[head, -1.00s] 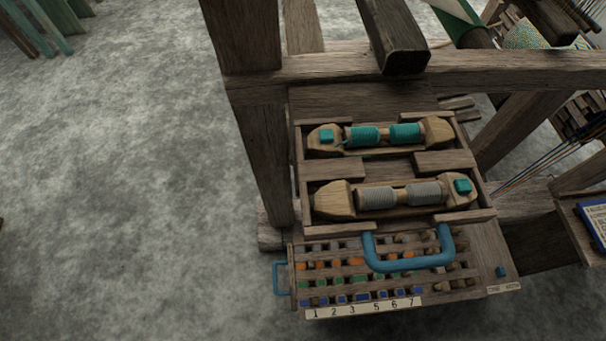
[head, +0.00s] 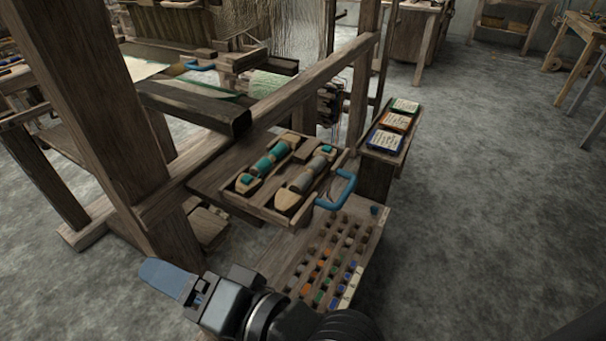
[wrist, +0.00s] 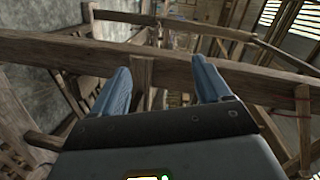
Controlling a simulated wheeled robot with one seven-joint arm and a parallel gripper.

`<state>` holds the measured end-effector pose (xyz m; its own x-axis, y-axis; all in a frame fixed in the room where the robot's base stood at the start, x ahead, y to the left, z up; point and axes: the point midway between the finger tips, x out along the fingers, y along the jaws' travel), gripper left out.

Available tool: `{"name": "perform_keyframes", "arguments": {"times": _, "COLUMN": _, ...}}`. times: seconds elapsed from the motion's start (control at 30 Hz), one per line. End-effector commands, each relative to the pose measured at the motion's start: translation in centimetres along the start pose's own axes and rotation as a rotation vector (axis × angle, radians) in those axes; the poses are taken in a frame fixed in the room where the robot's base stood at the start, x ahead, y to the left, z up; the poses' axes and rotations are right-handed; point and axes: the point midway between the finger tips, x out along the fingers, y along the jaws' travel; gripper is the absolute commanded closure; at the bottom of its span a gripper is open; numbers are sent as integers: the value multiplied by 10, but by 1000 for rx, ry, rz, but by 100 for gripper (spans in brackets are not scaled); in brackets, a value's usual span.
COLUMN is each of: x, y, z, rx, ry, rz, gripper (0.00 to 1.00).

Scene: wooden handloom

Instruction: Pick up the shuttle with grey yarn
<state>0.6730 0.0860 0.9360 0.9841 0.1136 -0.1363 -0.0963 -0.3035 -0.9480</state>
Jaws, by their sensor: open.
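The shuttle with grey yarn (head: 306,181) lies in the right-hand slot of a wooden tray (head: 261,214) on the loom's side shelf. A shuttle with teal yarn (head: 268,161) lies beside it in the same tray. A blue handle (head: 345,190) stands at the tray's near right end. My gripper (head: 170,279) is at the lower left of the head view, apart from the tray. In the wrist view my gripper (wrist: 160,80) has its two blue fingers spread, with nothing between them. The wrist view shows no shuttle.
A pegboard (head: 325,262) with coloured pegs and numbers sits in front of the tray. A thick loom post (head: 95,110) and a long beam (head: 290,95) stand near my arm. A side stand with boxed cards (head: 392,125) is to the right. Floor (head: 470,220) is free at right.

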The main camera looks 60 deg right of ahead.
Motion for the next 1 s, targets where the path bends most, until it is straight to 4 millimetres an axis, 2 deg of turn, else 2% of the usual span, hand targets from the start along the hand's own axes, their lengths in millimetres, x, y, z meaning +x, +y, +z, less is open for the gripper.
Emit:
{"name": "perform_keyframes", "arguments": {"times": 0.03, "x": 19, "y": -21, "z": -9, "rx": 53, "ry": -18, "rz": -37, "gripper": 23}}
{"name": "perform_keyframes", "arguments": {"times": 0.2, "x": 65, "y": -75, "z": -23, "rx": 212, "ry": -144, "rz": -109, "gripper": 23}}
{"name": "perform_keyframes", "arguments": {"times": 0.4, "x": 96, "y": -124, "z": -40, "rx": 308, "ry": -323, "rz": -105, "gripper": 23}}
{"name": "perform_keyframes", "arguments": {"times": 0.5, "x": 104, "y": -138, "z": -49, "rx": 324, "ry": -410, "rz": -58, "gripper": 23}}
{"name": "perform_keyframes", "arguments": {"times": 0.63, "x": 108, "y": -143, "z": -62, "rx": 325, "ry": -503, "rz": 56, "gripper": 23}}
{"name": "perform_keyframes", "arguments": {"times": 0.77, "x": 105, "y": -132, "z": -80, "rx": 313, "ry": -562, "rz": 225, "gripper": 23}}
{"name": "perform_keyframes", "arguments": {"times": 0.87, "x": 96, "y": -114, "z": -99, "rx": 301, "ry": -574, "rz": 386, "gripper": 23}}
{"name": "perform_keyframes", "arguments": {"times": 1.0, "x": 74, "y": -78, "z": -136, "rx": 287, "ry": -539, "rz": 652, "gripper": 23}}
